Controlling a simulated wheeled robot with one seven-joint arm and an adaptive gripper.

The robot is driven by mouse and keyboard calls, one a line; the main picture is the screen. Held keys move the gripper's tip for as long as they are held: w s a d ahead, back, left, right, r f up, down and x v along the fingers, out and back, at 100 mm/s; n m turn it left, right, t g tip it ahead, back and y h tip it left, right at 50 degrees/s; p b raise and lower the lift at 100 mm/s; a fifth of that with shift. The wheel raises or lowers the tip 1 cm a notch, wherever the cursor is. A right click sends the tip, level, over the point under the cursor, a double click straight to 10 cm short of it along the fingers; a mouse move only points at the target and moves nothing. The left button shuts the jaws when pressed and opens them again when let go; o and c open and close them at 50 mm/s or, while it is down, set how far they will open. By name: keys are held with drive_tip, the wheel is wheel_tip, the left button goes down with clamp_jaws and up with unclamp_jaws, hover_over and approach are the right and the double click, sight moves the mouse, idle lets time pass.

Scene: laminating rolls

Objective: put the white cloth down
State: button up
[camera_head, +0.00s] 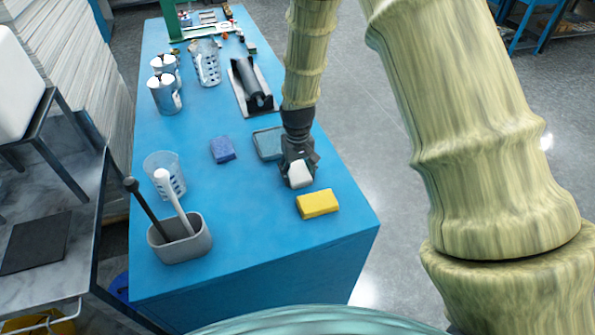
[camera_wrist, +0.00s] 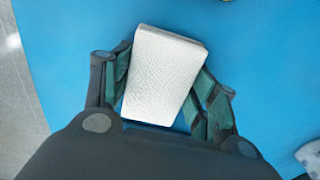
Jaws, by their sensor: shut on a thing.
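My gripper (camera_head: 299,166) is shut on the white cloth (camera_head: 300,175), a small folded block, over the near right part of the blue table. In the wrist view the white cloth (camera_wrist: 163,76) sits between the two fingers of my gripper (camera_wrist: 165,85). Its surface looks finely textured. Blue tabletop shows beyond it. I cannot tell whether the cloth touches the table.
A yellow sponge (camera_head: 318,204) lies just in front of my gripper. A grey holder (camera_head: 180,246) with brushes stands near left. The table (camera_head: 245,225) is bare between holder and yellow sponge.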

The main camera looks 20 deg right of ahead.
sight(297, 171)
drive_tip(key=o, duration=1)
drive_tip(key=shift+s+f, duration=0.35)
drive_tip(key=shift+f, duration=0.2)
drive_tip(key=shift+o, duration=1.3)
drive_tip(key=shift+w+f, duration=0.1)
drive_tip(key=shift+f, duration=0.05)
drive_tip(key=shift+w+f, duration=0.1)
drive_tip(key=shift+w, duration=0.1)
drive_tip(key=shift+s+r, duration=0.1)
drive_tip(key=shift+r, duration=0.15)
drive_tip(key=shift+w+r, duration=0.2)
drive_tip(key=shift+r, duration=0.4)
wheel_tip(297, 171, up, 12)
drive_tip(key=b, duration=0.2)
